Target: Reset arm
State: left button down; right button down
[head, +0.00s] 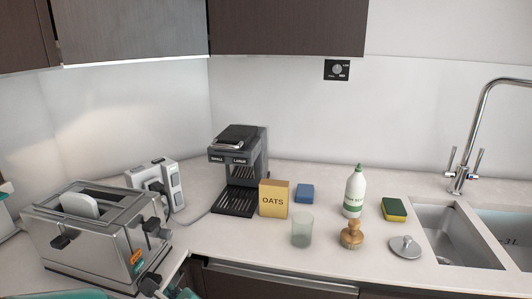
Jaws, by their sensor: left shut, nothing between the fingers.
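My left gripper (172,281) shows only in part at the bottom edge of the head view, just right of the toaster and in front of the counter edge. It is shut and holds nothing. Teal parts of my own arm show at the bottom left. My right gripper is not in view.
A steel toaster (95,243) stands close at left, with a white power strip (160,182) behind it. Beyond are a coffee machine (236,170), oats box (273,199), glass (302,231), bottle (355,192), brush (351,235), sponge (394,209) and sink (455,236). Dark cabinets (285,27) hang above.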

pick_arm(q)
jog(key=s+d+f+n+g+h+p, duration=0.1)
jog(key=s+f+n+g+h, duration=0.1)
jog(key=s+f+g, duration=0.4)
jog(key=s+f+n+g+h, duration=0.1)
jog(key=s+f, duration=0.2)
jog(key=f, duration=0.6)
jog(key=s+d+f+n+g+h+p, duration=0.2)
jog(key=s+d+f+n+g+h, duration=0.3)
jog(key=s+d+f+n+h, duration=0.55)
jog(key=f+n+t, duration=0.1)
jog(key=n, duration=0.2)
jog(key=f+n+t, duration=0.1)
jog(key=n, duration=0.3)
jog(key=f+n+y+p, duration=0.1)
jog(key=n, duration=0.3)
jog(key=shift+s+t, duration=0.25)
jog(key=shift+t, duration=0.15)
